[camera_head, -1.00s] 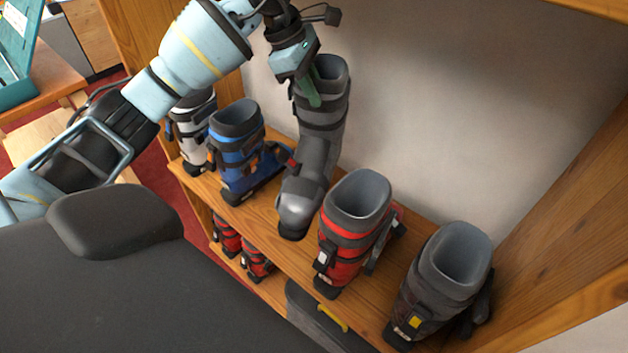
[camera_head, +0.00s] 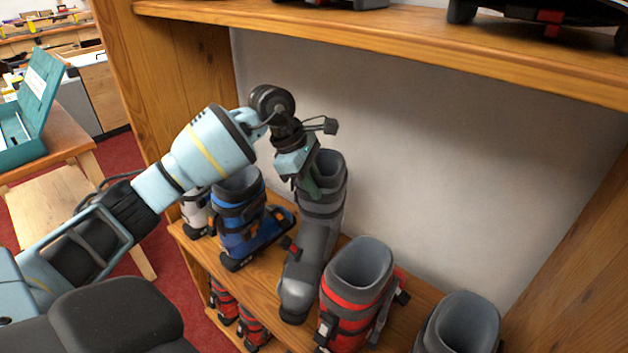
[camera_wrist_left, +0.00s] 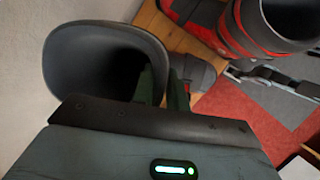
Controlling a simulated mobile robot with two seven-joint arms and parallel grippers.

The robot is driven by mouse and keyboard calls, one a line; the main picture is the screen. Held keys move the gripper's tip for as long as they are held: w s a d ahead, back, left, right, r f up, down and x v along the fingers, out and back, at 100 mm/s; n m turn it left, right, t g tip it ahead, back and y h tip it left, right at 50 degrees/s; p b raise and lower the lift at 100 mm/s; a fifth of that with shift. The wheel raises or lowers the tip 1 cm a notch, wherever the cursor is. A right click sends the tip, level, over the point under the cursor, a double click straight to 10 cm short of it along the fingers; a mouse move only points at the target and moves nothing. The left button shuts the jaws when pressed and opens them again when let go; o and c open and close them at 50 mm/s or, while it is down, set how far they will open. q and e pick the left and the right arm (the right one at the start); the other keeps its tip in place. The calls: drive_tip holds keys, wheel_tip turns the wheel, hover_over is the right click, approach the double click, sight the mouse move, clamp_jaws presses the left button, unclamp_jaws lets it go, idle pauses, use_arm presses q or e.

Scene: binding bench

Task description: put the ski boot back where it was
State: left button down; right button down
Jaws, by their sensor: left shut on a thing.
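A grey ski boot (camera_head: 314,238) is at the middle of the wooden shelf, between a blue boot and a red boot. It is tilted a little, with its toe towards me. My left gripper (camera_head: 312,186) is shut on the rim of its cuff. In the left wrist view the boot's dark open top (camera_wrist_left: 100,65) shows, with the green fingers at its edge. I cannot tell for sure whether its sole touches the shelf. My right gripper is not in view.
The blue boot (camera_head: 240,218) and a white boot (camera_head: 194,212) stand left on the shelf (camera_head: 262,268). The red boot (camera_head: 352,296) is close on the right, then a dark grey boot (camera_head: 460,325). An upper shelf (camera_head: 400,37) runs above. Red boots (camera_head: 252,327) stand below.

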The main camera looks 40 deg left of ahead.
sight(314, 208)
use_arm(q)
drive_tip(key=shift+f, duration=1.75)
drive_tip(key=c, duration=1.4)
unclamp_jaws()
drive_tip(key=shift+f, duration=0.1)
drive_tip(key=v, duration=1.2)
drive_tip(key=shift+s+d, duration=0.1)
drive_tip(key=shift+s, duration=0.1)
